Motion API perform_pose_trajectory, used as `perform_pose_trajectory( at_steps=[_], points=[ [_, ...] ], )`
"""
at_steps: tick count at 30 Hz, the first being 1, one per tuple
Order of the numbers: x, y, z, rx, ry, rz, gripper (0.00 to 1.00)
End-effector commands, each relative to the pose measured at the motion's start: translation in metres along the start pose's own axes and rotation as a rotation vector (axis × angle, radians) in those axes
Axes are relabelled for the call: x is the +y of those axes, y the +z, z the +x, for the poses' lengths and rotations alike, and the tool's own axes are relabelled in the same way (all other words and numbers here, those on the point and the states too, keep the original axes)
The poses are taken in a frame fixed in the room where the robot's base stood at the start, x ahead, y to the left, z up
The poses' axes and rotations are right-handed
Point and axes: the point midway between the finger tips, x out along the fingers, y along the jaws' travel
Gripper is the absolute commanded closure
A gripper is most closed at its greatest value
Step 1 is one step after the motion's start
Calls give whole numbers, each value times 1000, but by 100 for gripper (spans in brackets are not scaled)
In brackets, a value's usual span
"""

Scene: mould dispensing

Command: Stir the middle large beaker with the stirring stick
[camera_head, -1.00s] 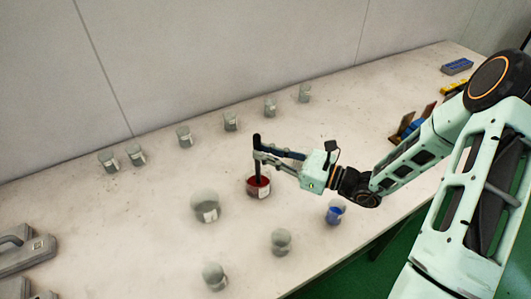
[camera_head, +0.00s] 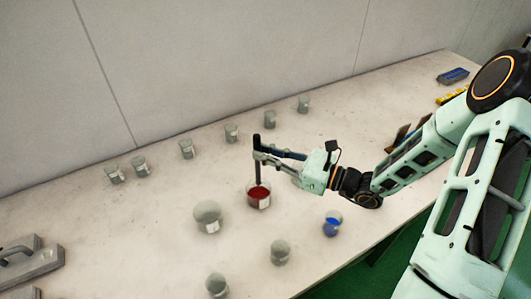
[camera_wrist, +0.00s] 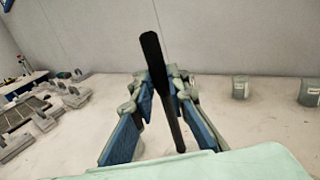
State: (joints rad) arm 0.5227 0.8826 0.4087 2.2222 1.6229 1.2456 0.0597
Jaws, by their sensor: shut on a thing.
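My gripper (camera_head: 259,155) is shut on the black stirring stick (camera_head: 257,166) and holds it upright. In the wrist view my gripper (camera_wrist: 165,85) has the stick (camera_wrist: 158,60) between its fingers, slightly tilted. The stick's lower end is at the rim of a beaker of dark red liquid (camera_head: 264,203); I cannot tell whether its tip is just inside or just above. A large grey beaker (camera_head: 207,216) stands left of the red one. A beaker with blue contents (camera_head: 332,224) stands to the right and nearer the front.
Two grey beakers stand nearer the front (camera_head: 280,253) (camera_head: 216,284). Several small beakers line the back by the wall, one of them here (camera_head: 187,148). A grey tool (camera_head: 30,258) lies at the left edge. The table between the rows is clear.

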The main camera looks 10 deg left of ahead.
Motion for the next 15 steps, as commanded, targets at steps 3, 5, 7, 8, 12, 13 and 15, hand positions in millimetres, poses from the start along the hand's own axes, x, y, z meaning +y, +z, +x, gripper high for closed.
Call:
perform_pose_trajectory(
  at_steps=[3, 5, 7, 8, 12, 13, 15],
  points=[
    [0, 0, 0, 0, 0, 0, 100],
    [0, 0, 0, 0, 0, 0, 100],
    [0, 0, 0, 0, 0, -1, 100],
    [0, 1, 0, 0, 0, -1, 100],
    [0, 11, 0, 0, 0, -1, 100],
    [0, 14, 0, 0, 0, -1, 100],
    [0, 21, 0, 0, 0, -1, 100]
  ],
)
